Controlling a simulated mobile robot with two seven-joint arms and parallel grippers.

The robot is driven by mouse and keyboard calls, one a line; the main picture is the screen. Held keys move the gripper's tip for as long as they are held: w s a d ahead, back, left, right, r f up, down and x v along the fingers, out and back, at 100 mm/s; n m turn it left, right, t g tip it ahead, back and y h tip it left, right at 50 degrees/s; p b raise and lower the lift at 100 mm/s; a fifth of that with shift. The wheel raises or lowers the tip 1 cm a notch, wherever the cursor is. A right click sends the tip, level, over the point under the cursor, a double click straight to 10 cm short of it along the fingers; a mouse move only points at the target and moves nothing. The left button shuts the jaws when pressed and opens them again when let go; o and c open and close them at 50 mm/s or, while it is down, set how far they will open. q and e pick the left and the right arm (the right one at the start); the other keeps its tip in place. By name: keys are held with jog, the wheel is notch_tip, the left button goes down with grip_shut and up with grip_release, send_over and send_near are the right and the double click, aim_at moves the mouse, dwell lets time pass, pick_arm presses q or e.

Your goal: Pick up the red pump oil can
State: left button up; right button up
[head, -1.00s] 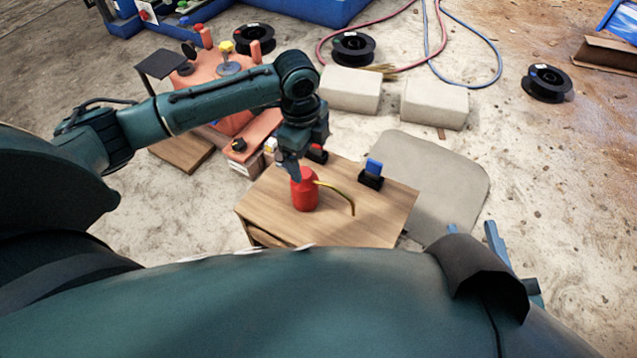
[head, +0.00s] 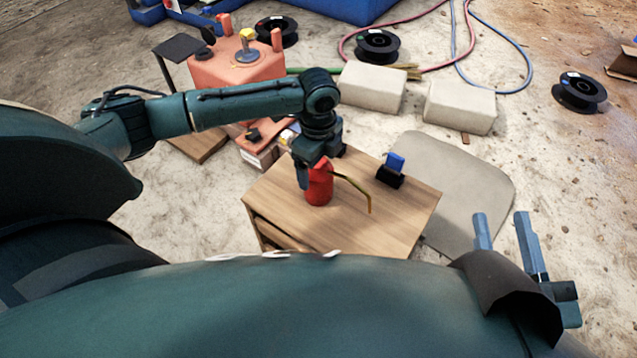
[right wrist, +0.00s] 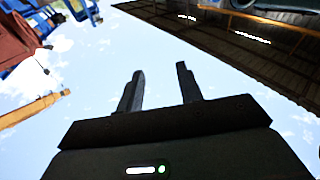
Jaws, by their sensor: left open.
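The red pump oil can (head: 319,188), with a thin curved brass spout pointing right, stands upright on the small wooden table. My left gripper (head: 311,178) is open and comes down over the can. One finger shows beside the can's left side; the other is hidden, so I cannot tell whether it touches. The gripper hides part of the can's top. My right gripper (head: 505,232) is low at the right, away from the table. In the right wrist view my right gripper (right wrist: 160,88) is open and empty, its fingers pointing up at the sky.
The wooden table (head: 380,230) also carries a black holder with a blue part (head: 392,170). An orange machine (head: 238,72) stands behind my left arm. Pale blocks (head: 372,87), hoses and black spools (head: 580,92) lie on the floor. The ground at right is mostly clear.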

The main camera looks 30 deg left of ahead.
pick_arm(q)
notch_tip(320, 180, down, 3)
jog(key=shift+b, duration=0.5)
jog(key=c, duration=0.5)
jog(key=shift+r, duration=0.1)
jog(key=c, duration=0.8)
jog(key=shift+o, duration=0.2)
pick_arm(e)
jog(key=shift+w+a+r+y, duration=0.1)
jog(key=shift+w+r+y, duration=0.1)
jog(key=shift+r+y, duration=0.35)
